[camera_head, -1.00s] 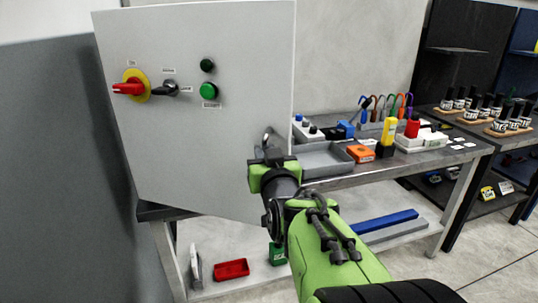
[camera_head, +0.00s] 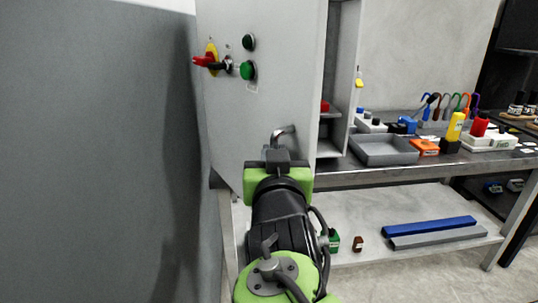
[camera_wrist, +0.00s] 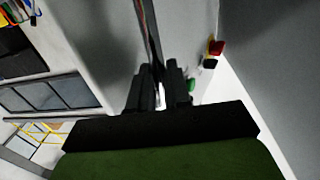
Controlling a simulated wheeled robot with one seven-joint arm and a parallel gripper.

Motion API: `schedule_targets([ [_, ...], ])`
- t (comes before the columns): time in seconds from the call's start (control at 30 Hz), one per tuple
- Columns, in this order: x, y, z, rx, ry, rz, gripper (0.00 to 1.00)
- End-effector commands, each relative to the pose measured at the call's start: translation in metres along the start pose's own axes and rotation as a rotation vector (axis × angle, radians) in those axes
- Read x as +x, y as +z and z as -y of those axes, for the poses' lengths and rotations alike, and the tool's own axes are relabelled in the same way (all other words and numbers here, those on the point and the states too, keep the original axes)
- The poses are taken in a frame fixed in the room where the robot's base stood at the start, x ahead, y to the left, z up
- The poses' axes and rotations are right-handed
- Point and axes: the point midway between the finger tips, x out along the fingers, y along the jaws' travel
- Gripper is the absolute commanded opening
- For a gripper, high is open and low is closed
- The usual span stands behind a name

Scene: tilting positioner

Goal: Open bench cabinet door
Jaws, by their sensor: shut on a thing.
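The bench cabinet door (camera_head: 290,80) is a light grey panel with a red and yellow rotary switch (camera_head: 207,57), a black selector and green buttons. It stands partly open, with the cabinet interior (camera_head: 342,80) and its shelves showing to its right. My gripper (camera_head: 280,150) is at the door's lower right edge, shut on the curved metal door handle (camera_head: 284,133). In the wrist view my gripper's dark fingers (camera_wrist: 160,88) are close together at the door edge. The grip itself is partly hidden by the fingers.
A grey wall or panel (camera_head: 90,150) stands close on the left. The bench top right of the cabinet holds a grey tray (camera_head: 384,150), an orange box (camera_head: 425,147), and a yellow bottle (camera_head: 455,127). Blue and grey bars (camera_head: 435,227) lie on the lower shelf.

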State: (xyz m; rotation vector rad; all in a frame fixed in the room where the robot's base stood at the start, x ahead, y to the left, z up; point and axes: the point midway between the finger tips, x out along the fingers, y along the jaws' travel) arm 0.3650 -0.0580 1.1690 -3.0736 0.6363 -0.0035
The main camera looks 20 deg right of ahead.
Motion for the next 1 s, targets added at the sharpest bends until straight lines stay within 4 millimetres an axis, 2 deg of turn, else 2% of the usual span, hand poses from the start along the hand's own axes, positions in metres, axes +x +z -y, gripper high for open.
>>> schedule_targets([
  [0.03,0.000,-0.002,0.005,0.001,-0.012,-0.004,0.00],
  [0.33,0.000,-0.003,0.005,0.002,-0.014,-0.007,0.00],
  [0.37,0.000,-0.003,0.005,0.002,-0.014,-0.007,0.22],
  [0.43,0.000,-0.003,0.005,0.002,-0.012,-0.007,0.33],
  [0.73,-0.002,-0.002,0.003,0.001,-0.007,-0.004,0.34],
  [0.87,-0.022,-0.004,0.003,-0.001,-0.010,-0.008,0.34],
  [1.0,-0.060,-0.004,0.004,-0.001,-0.011,-0.011,0.34],
])
